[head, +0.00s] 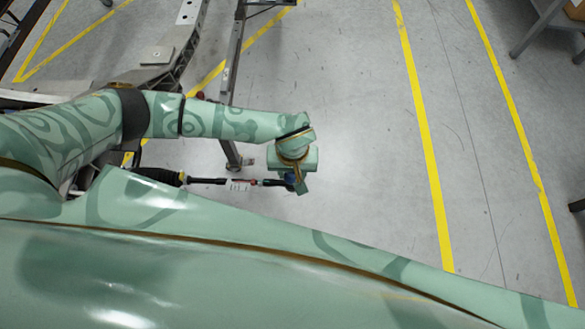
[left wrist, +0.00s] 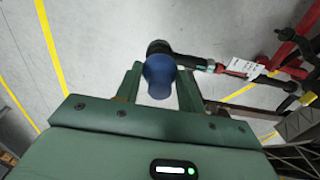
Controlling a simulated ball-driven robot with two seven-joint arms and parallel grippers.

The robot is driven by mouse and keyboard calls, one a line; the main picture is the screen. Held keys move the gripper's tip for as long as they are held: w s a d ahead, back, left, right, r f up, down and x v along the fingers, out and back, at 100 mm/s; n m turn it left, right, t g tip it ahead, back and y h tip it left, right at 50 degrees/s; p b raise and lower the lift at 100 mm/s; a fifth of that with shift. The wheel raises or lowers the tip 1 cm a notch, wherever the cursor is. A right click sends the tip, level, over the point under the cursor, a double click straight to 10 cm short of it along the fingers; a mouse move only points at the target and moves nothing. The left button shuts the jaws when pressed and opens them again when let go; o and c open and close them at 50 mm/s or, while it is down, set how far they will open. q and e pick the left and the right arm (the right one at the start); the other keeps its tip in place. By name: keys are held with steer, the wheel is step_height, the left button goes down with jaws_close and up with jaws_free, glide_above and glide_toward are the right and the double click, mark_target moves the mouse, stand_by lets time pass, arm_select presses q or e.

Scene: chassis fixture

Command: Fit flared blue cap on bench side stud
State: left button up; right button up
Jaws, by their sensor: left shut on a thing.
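The flared blue cap (left wrist: 159,80) sits between the two fingers of my left gripper (left wrist: 157,90), which is shut on it. My right gripper is not in view.
The black rod (head: 208,181) with a white label (head: 238,185) runs left from the cap. A metal frame leg (head: 232,150) stands behind it. Red frame parts (left wrist: 290,45) show in the wrist view. The grey floor (head: 360,180) to the right is clear, with yellow lines.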

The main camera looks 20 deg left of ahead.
arm_select(q)
steer(key=shift+f+b, duration=0.95)
steer(key=shift+f, duration=0.7)
steer(key=shift+p, duration=0.3)
stand_by(0.4)
steer(key=o, duration=1.2)
steer(key=shift+o, duration=0.2)
step_height(320, 180, up, 7)
steer(key=p, duration=0.6)
steer(key=shift+r, duration=0.1)
